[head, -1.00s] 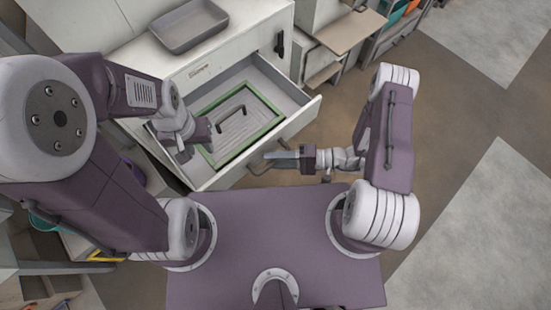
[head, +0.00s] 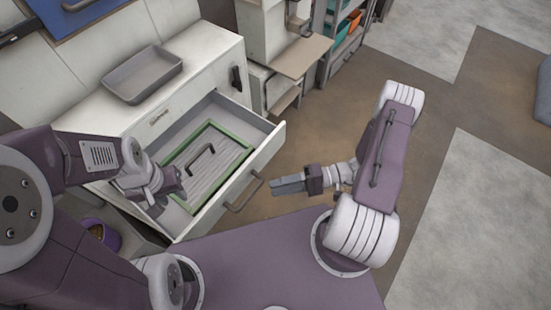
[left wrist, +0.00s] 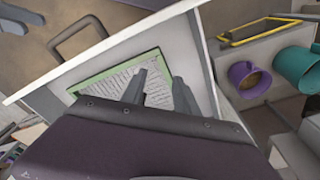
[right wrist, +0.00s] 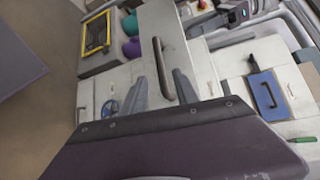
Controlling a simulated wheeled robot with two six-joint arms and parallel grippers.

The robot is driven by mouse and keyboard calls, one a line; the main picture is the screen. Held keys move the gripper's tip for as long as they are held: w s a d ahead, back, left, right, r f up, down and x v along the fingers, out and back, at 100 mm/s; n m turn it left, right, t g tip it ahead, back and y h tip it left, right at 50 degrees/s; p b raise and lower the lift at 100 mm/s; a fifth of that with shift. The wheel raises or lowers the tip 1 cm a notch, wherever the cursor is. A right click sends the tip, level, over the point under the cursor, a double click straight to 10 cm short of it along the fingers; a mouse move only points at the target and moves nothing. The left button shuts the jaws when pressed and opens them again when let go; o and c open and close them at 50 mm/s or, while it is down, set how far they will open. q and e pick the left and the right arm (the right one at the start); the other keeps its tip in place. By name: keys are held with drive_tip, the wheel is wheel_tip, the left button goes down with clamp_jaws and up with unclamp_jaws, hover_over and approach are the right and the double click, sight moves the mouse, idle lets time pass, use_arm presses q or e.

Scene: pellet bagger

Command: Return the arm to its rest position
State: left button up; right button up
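My left gripper (head: 172,192) hangs over the left end of an open white drawer (head: 268,155). In the left wrist view its two fingers (left wrist: 160,88) are apart with nothing between them, above a green-framed panel (left wrist: 118,72) in the drawer. My right gripper (head: 288,185) is in front of the drawer, just right of its grey handle (head: 245,196), and looks clear of it.
A grey tray (head: 142,75) sits on the white cabinet top (head: 85,112). A purple container (head: 104,236) stands low at left; a teal one (left wrist: 298,68) is beside it in the left wrist view. Shelves (head: 345,45) stand behind. Floor at right is clear.

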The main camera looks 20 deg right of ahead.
drive_tip(key=s+a+r+n+g+h+p, duration=0.25)
drive_tip(key=r+n+g+h, duration=0.35)
drive_tip(key=r+n+h, duration=0.5)
drive_tip(key=w+d+m+t+h, duration=0.3)
drive_tip(key=d+m+t+h, duration=0.2)
drive_tip(key=d+m, duration=0.3)
drive_tip(key=shift+w+d+r, duration=0.3)
drive_tip(key=shift+d+r, duration=0.1)
drive_tip(key=shift+d, duration=0.25)
